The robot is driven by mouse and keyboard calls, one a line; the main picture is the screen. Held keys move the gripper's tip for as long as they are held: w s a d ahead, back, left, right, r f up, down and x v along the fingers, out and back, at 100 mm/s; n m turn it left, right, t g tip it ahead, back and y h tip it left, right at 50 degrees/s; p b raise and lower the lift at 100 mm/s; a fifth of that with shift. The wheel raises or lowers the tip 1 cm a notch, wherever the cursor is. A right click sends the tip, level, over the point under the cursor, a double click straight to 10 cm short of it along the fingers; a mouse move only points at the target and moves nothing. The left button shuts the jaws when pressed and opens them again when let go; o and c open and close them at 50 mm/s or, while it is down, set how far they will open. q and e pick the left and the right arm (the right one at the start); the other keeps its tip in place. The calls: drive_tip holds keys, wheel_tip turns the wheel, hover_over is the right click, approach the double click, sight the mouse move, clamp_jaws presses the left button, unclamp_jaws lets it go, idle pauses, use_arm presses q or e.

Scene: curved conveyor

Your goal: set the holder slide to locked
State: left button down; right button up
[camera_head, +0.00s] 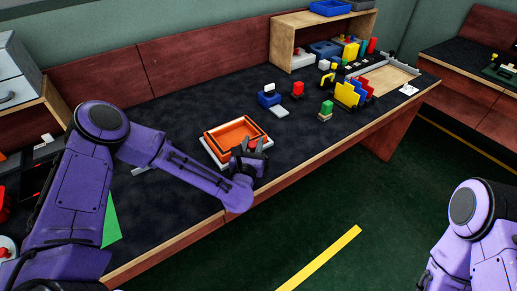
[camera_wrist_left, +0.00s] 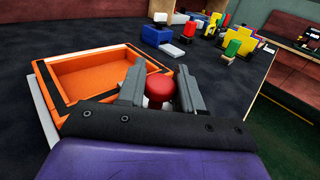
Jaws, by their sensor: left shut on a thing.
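The holder is an orange tray (camera_head: 228,134) on a pale base plate, on the dark tabletop near its front edge. It also shows at the left of the left wrist view (camera_wrist_left: 97,75), empty inside with black strips on its rim. My right gripper is outside the frames.
Behind the tray stand a blue block-like item (camera_head: 269,97), a red block (camera_head: 298,89) and a green block (camera_head: 326,109). A rack of colored plates (camera_head: 352,93) stands farther right. A wooden shelf (camera_head: 285,43) is at the back.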

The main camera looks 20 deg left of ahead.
use_arm(q)
drive_tip(key=shift+w+a+r, duration=0.15)
drive_tip(key=shift+w+a, duration=0.1)
drive_tip(key=shift+a, duration=0.05)
drive_tip(key=shift+d+r, duration=0.1)
drive_tip(key=c, duration=0.9)
unclamp_jaws()
drive_tip(key=shift+o, duration=0.4)
drive_tip(key=shift+s, duration=0.15)
drive_tip(key=s, duration=0.3)
drive_tip(key=s+b, duration=0.1)
drive_tip(key=s, duration=0.2)
drive_tip(key=s+d+b, duration=0.1)
drive_tip(key=s, duration=0.2)
drive_tip(key=shift+s, duration=0.65)
